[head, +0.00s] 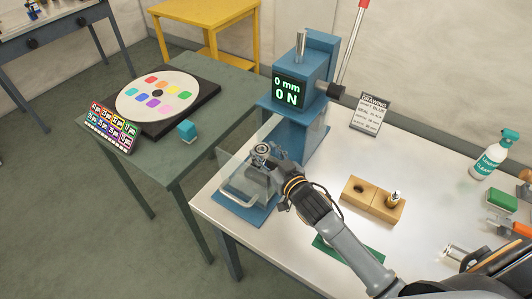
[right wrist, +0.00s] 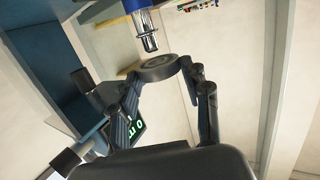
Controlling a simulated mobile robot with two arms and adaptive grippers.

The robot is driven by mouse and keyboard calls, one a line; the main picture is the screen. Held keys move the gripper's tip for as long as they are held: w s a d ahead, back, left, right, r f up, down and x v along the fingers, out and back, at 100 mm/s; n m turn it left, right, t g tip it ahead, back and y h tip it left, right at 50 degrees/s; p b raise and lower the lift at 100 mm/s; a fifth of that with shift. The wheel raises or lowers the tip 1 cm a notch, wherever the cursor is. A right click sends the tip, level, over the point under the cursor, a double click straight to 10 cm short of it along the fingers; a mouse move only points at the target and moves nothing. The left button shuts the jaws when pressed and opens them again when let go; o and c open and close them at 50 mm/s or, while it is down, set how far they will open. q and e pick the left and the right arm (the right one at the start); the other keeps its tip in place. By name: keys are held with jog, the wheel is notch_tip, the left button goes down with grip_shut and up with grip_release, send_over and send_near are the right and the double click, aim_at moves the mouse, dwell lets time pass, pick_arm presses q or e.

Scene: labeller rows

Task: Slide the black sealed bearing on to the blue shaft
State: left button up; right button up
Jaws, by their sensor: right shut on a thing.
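My right gripper (head: 266,160) is at the clear-guarded fixture at the foot of the blue press. It is shut on the black sealed bearing (right wrist: 157,68), a dark ring between its fingertips in the right wrist view. The blue shaft (right wrist: 147,32) shows there with a blue body and a bare silver end pointing towards the bearing. The bearing looks close to the silver tip and not around it; the exact gap cannot be told. In the head view the gripper hides most of the shaft. My left gripper is not in view.
The blue press (head: 302,80) stands behind the gripper, its display reading 0 mm, 0 N. A tan block (head: 372,200) with a hole and a metal piece lies right of my arm. A drawing card (head: 370,112) and spray bottle (head: 493,155) stand farther right.

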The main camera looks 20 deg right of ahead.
jog(key=shift+p, duration=0.55)
dwell(1.0)
jog(key=shift+f+b, duration=0.95)
jog(key=shift+f, duration=0.55)
jog(key=o, duration=1.3)
jog(key=shift+r, duration=0.15)
notch_tip(320, 180, up, 10)
